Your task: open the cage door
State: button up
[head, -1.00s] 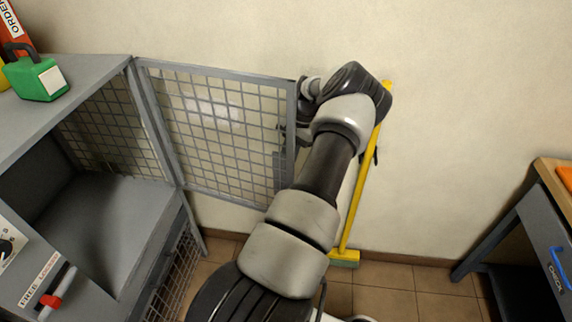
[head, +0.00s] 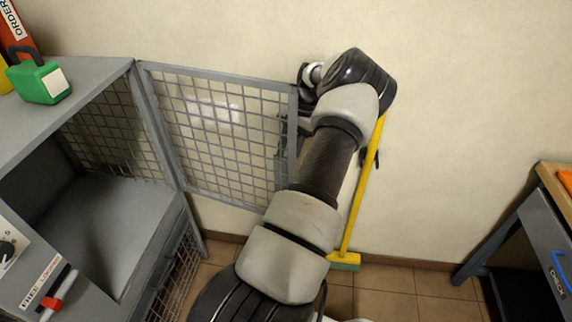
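The cage door (head: 225,125), a grey frame with wire mesh, stands swung wide open from its hinge post beside the grey cage (head: 95,225). Its free edge is at the right, beside my arm. The cage's opening shows an empty grey shelf inside. My gripper (head: 284,138) is at the door's free edge, mostly hidden behind my own arm and the door frame. Whether its fingers are open or shut on the door's handle cannot be seen.
A yellow broom (head: 362,195) leans on the wall just right of my arm. A workbench (head: 545,225) with a blue-handled drawer stands at the right. A green padlock-shaped case (head: 40,82) sits on the cage top.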

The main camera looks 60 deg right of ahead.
notch_tip(320, 180, up, 5)
jog(key=shift+w+f, duration=0.1)
dwell(0.7)
